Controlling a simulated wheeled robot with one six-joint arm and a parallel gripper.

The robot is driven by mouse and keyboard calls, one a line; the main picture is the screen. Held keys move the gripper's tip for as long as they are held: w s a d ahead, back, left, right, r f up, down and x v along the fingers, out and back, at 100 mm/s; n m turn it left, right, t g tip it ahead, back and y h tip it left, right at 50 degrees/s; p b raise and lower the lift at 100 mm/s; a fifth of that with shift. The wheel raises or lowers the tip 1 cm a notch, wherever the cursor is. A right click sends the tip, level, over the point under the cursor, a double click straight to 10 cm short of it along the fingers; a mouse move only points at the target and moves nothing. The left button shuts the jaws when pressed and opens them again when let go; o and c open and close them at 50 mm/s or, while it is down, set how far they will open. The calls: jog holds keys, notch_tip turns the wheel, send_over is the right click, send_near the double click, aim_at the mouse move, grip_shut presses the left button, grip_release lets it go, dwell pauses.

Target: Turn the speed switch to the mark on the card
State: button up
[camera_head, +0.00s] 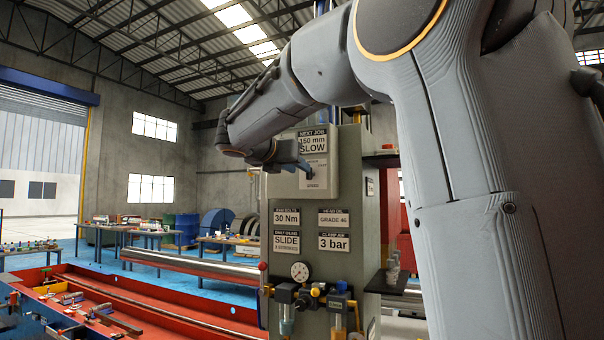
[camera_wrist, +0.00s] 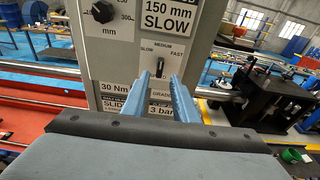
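The card (camera_wrist: 168,17) reads "150 mm SLOW" in the wrist view; in the head view the card (camera_head: 312,141) also shows the heading "NEXT JOB". The speed switch (camera_wrist: 160,65) is a small dark lever on a pale plate below the card, marked SLOW at left, MEDIUM at top and FAST at right. Its lever looks about upright, toward MEDIUM. My gripper (camera_wrist: 159,76) has two blue fingers, open, with the tips just below and either side of the switch. I cannot tell whether they touch it. In the head view my gripper (camera_head: 302,168) covers most of the switch.
A black dial knob (camera_wrist: 103,11) with a mm scale sits left of the switch. Lower on the grey cabinet (camera_head: 345,200) are label plates, a pressure gauge (camera_head: 300,271) and air fittings. A red machine bed (camera_head: 150,320) lies to the left.

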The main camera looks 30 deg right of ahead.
jog(key=shift+x, duration=2.55)
jog(key=shift+d, duration=0.1)
jog(key=shift+c, duration=0.4)
grip_shut()
